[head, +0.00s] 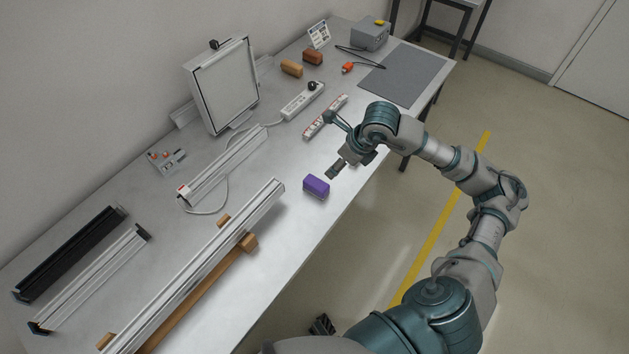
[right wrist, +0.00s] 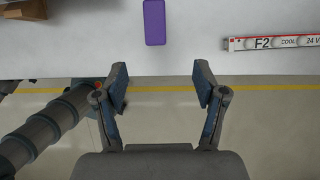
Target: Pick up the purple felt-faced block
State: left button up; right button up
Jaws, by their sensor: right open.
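The purple felt-faced block (head: 316,186) lies on the grey table near its right-hand long edge in the head view. In the right wrist view the block (right wrist: 154,22) is at the top centre, beyond the fingertips and roughly in line with the gap between them. My right gripper (head: 338,168) is just up and to the right of the block, apart from it. In the right wrist view my right gripper (right wrist: 161,82) has its two fingers spread with nothing between them. I do not see my left gripper clearly in either view.
A long rail (head: 228,257) on wooden blocks lies left of the purple block. A labelled strip (head: 325,117) and a power strip (head: 302,100) lie beyond it. A light panel (head: 222,85) stands at the back. The table around the block is bare.

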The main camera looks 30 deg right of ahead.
aim_at(319, 183)
jog(key=x, duration=0.3)
jog(key=a+x, duration=0.1)
jog(key=x, duration=0.3)
jog(key=a+x, duration=0.1)
jog(key=x, duration=0.3)
jog(key=shift+w+d+f, duration=0.2)
jog(key=shift+d+f, duration=0.1)
jog(key=shift+f, duration=0.25)
jog(key=x, duration=0.4)
jog(key=shift+w+d+f, duration=0.1)
jog(key=shift+d+f, duration=0.25)
jog(key=shift+a, duration=0.4)
jog(key=shift+a+r, duration=0.1)
jog(key=shift+a, duration=0.1)
jog(key=shift+c, duration=0.9)
jog(key=c, duration=0.8)
jog(key=shift+d, duration=0.1)
jog(key=shift+c, duration=1.4)
jog(key=shift+d, duration=0.4)
